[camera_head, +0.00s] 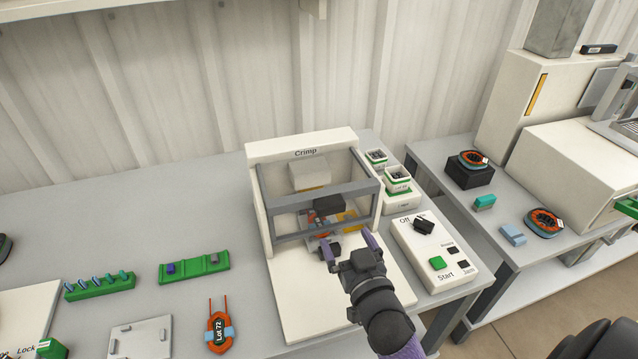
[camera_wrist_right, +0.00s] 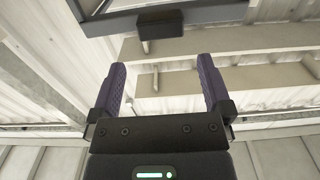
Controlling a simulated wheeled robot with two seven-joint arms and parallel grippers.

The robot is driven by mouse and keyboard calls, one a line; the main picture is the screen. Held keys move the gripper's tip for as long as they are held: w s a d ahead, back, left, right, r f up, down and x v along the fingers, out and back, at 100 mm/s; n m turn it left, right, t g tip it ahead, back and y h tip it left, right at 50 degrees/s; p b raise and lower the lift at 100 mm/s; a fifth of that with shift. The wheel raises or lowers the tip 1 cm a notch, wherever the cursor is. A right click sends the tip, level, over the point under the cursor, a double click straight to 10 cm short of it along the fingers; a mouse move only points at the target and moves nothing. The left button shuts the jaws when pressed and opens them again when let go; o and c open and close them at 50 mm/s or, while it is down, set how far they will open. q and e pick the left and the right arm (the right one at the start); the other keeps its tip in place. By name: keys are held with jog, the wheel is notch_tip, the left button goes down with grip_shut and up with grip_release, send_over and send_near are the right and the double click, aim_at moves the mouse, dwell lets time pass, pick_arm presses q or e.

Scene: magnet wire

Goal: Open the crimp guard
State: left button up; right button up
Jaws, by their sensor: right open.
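The crimp machine (camera_head: 262,150) is a cream housing labelled "Crimp" on the grey table. Its guard (camera_head: 290,201) is a grey frame with a clear pane across the front, and a dark block-shaped handle (camera_head: 329,204) sits on its bar. The guard's bar seems to stand out from the housing, but I cannot tell its exact angle. My right gripper (camera_head: 348,245) is open in front of the machine, below the handle in the head view. In the right wrist view, the handle (camera_wrist_right: 160,25) is beyond the empty fingers (camera_wrist_right: 160,88), apart from them. My left gripper is not in view.
A control box (camera_head: 455,245) with a dark knob and green Start button stands right of the machine. Small stacked trays (camera_head: 398,188) stand behind it. A green rack (camera_head: 98,286), a green block (camera_head: 195,266) and an orange coil (camera_head: 219,330) lie to the left.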

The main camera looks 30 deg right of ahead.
aim_at(332, 212)
jog(key=b+x, duration=0.2)
jog(key=x, duration=0.6)
jog(key=shift+w, duration=0.25)
jog(key=shift+w+d+b, duration=0.1)
jog(key=shift+w+b, duration=0.25)
jog(key=shift+w, duration=0.15)
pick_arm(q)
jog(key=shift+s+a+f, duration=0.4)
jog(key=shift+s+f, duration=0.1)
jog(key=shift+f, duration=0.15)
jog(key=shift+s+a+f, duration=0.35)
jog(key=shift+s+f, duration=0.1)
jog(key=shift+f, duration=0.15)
